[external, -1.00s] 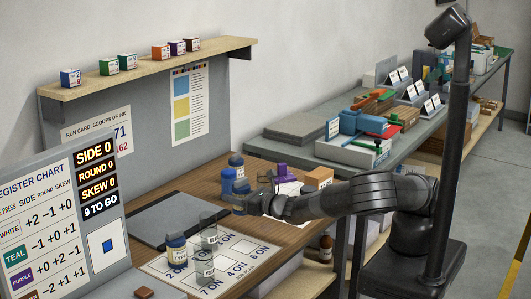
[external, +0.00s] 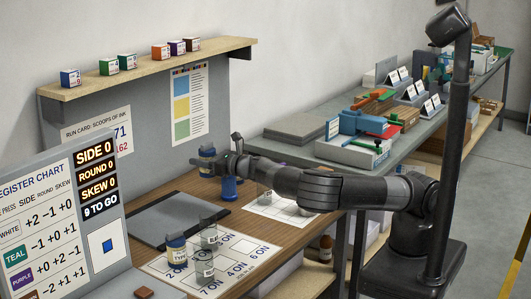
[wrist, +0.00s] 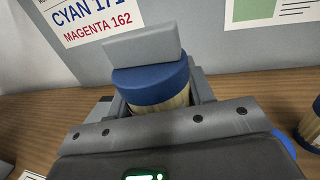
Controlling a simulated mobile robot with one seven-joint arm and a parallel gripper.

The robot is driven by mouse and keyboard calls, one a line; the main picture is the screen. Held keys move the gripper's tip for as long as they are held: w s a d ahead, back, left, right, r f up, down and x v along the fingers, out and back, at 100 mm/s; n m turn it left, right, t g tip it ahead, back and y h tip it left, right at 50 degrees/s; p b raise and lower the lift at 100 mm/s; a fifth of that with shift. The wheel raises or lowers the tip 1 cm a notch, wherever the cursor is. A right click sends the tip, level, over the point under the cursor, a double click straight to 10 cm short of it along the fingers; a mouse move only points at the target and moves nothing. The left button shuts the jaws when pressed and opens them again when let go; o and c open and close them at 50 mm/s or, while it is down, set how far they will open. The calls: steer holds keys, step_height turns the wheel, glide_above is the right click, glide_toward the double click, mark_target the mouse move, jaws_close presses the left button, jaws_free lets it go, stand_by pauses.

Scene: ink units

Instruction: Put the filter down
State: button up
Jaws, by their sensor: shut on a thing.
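The filter (external: 207,152), a short cylinder with a blue cap, is at the back of the wooden bench near the grey panel. In the wrist view the filter (wrist: 152,84) shows its blue cap and pale ribbed side between the two grey fingers, with a grey flat piece standing over the cap. My gripper (external: 208,161) is shut on it; the gripper also shows in the wrist view (wrist: 158,98). The underside of the filter is hidden, so I cannot tell whether it touches the bench.
A blue cylinder (external: 229,188) stands just right of the gripper. A dark flat plate (external: 165,224) lies in front. A numbered mat (external: 238,252) holds a blue-capped jar (external: 176,252) and clear jars (external: 208,236). A similar ribbed piece (wrist: 310,125) is at the wrist view's right edge.

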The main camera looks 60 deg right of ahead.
steer(key=shift+w+f, duration=0.15)
steer(key=shift+w, duration=0.15)
steer(key=a+f, duration=0.2)
steer(key=a, duration=0.1)
steer(key=w+a+f, duration=0.1)
steer(key=a+f, duration=0.1)
steer(key=a, duration=0.2)
steer(key=a+f, duration=0.2)
steer(key=a, duration=0.2)
steer(key=shift+w+f, duration=0.35)
step_height(320, 180, down, 4)
steer(key=shift+a+f, duration=0.1)
steer(key=o, duration=1)
steer(key=shift+f, duration=0.1)
steer(key=shift+o, duration=0.2)
